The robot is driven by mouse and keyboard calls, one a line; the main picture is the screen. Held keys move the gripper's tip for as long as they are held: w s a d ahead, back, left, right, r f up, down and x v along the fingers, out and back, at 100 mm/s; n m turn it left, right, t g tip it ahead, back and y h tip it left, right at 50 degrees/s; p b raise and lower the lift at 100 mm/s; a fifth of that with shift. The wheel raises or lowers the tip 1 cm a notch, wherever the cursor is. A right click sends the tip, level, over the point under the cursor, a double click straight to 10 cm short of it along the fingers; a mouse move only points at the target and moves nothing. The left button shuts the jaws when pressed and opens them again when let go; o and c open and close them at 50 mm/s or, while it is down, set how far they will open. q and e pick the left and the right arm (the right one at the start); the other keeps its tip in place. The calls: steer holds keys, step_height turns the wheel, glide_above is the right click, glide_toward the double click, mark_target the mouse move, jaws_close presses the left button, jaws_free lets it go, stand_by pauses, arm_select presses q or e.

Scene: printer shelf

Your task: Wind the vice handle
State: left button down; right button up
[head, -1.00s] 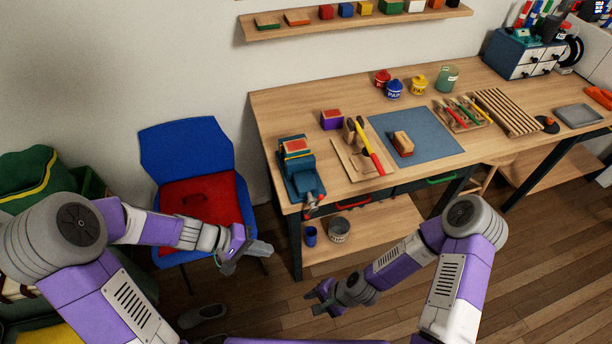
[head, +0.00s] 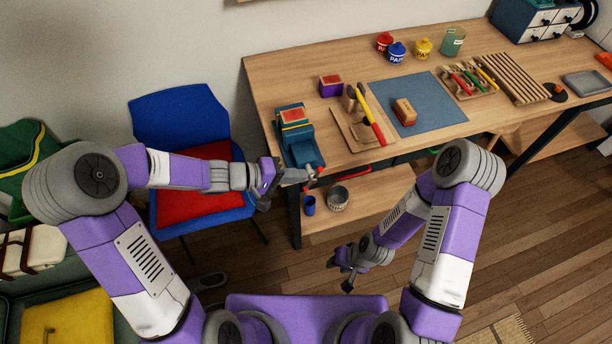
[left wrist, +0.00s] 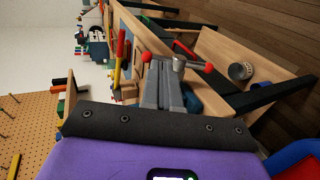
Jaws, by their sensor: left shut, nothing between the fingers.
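The blue vice (head: 300,150) is at the left front corner of the workbench. Its handle is a thin bar with red ball ends, running through a grey metal hub (left wrist: 179,62). One red ball (left wrist: 146,57) and the other red ball (left wrist: 209,68) show in the left wrist view, just beyond the fingertips. My left gripper (head: 308,176) is shut and empty, its fingers pointing at the handle and partly hiding it in the head view. I cannot tell whether they touch. My right gripper (head: 340,275) hangs low in front of the bench; its fingers are too small to read.
On the workbench (head: 350,68) are a purple box (head: 330,86), a wooden tool board with a yellow-and-red tool (head: 372,115), and a blue mat (head: 440,97). A blue chair with a red seat (head: 190,205) stands left of the bench. A lower shelf holds a blue cup (head: 309,205) and a tin (head: 338,198).

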mark_target(317, 175)
arm_select(q)
steer(key=shift+x, duration=1.5)
steer(key=shift+d+r+y+p, duration=0.15)
steer(key=shift+y+p, duration=0.15)
steer(key=shift+p, duration=0.15)
